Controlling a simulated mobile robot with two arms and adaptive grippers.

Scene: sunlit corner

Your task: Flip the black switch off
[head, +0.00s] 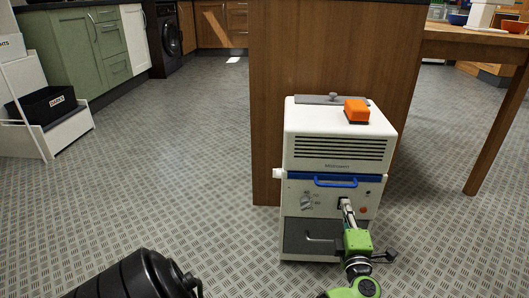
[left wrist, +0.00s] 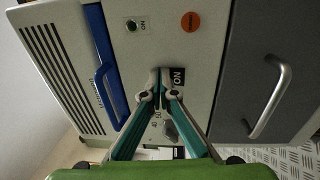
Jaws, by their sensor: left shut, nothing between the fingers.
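A white machine (head: 333,151) with a blue handle stands on the floor. Its black switch, marked ON, is on the front panel; it shows in the left wrist view (left wrist: 181,76), partly hidden by my fingers. My left gripper (head: 346,206) is in front of the panel, at the switch. In the left wrist view its fingertips (left wrist: 161,80) are together and empty, right beside the switch. I cannot tell whether they touch it. The switch's position is not clear. My right gripper is not in view.
A grey drawer front (head: 305,238) is below.

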